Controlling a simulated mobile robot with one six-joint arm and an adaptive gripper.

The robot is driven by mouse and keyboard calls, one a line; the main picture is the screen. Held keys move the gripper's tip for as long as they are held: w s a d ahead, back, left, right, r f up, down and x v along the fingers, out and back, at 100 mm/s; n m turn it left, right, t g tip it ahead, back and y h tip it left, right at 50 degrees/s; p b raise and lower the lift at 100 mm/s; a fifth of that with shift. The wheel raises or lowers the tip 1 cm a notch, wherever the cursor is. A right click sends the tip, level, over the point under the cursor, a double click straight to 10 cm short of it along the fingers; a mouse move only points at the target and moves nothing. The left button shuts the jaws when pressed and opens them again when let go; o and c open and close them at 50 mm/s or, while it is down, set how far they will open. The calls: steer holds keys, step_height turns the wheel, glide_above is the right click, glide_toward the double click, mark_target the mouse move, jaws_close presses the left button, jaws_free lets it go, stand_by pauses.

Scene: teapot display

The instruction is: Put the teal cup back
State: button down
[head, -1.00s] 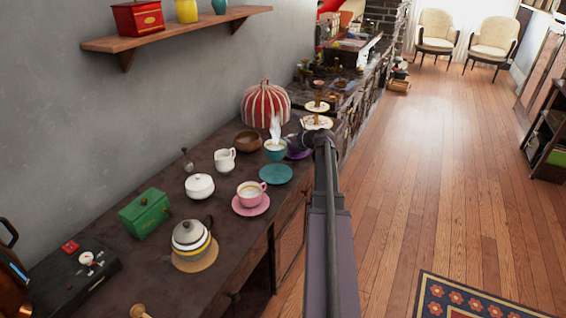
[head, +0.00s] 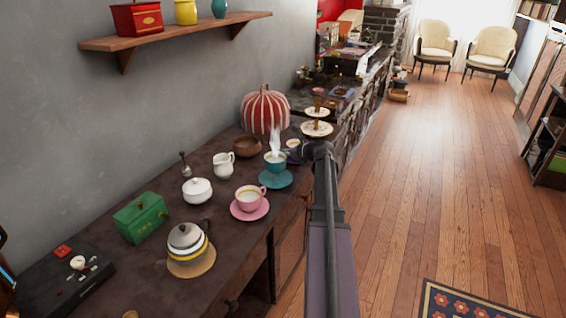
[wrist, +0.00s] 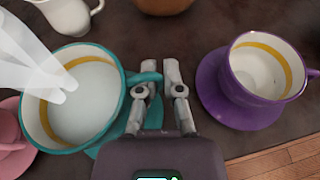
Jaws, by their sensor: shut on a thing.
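The teal cup (head: 275,167) is upright and full of a pale drink, with white steam rising from it. In the wrist view the cup (wrist: 122,84) is at the left, with its handle between the fingers of my gripper (wrist: 159,78), which is shut on it. The teal saucer (head: 285,181) lies below the cup, and part of it shows under the cup in the wrist view (wrist: 152,118). I cannot tell whether the cup touches the saucer. In the head view my arm hides most of the gripper.
A purple cup (wrist: 240,84) on a purple saucer (wrist: 213,108) stands close to the right of my gripper. A pink cup (head: 248,199), a white creamer (head: 223,166), a white sugar bowl (head: 197,191) and a wooden bowl (head: 247,147) stand around.

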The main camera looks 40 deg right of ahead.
steer(key=shift+f+b, duration=1.7)
steer(key=shift+f, duration=0.1)
steer(key=shift+f, duration=0.15)
steer(key=c, duration=0.8)
jaws_free()
steer(key=shift+r, duration=0.25)
steer(key=p+v, duration=0.4)
steer(key=v, duration=0.8)
steer(key=shift+p, duration=0.35)
steer(key=shift+s+f, duration=0.1)
steer(key=shift+s, duration=0.05)
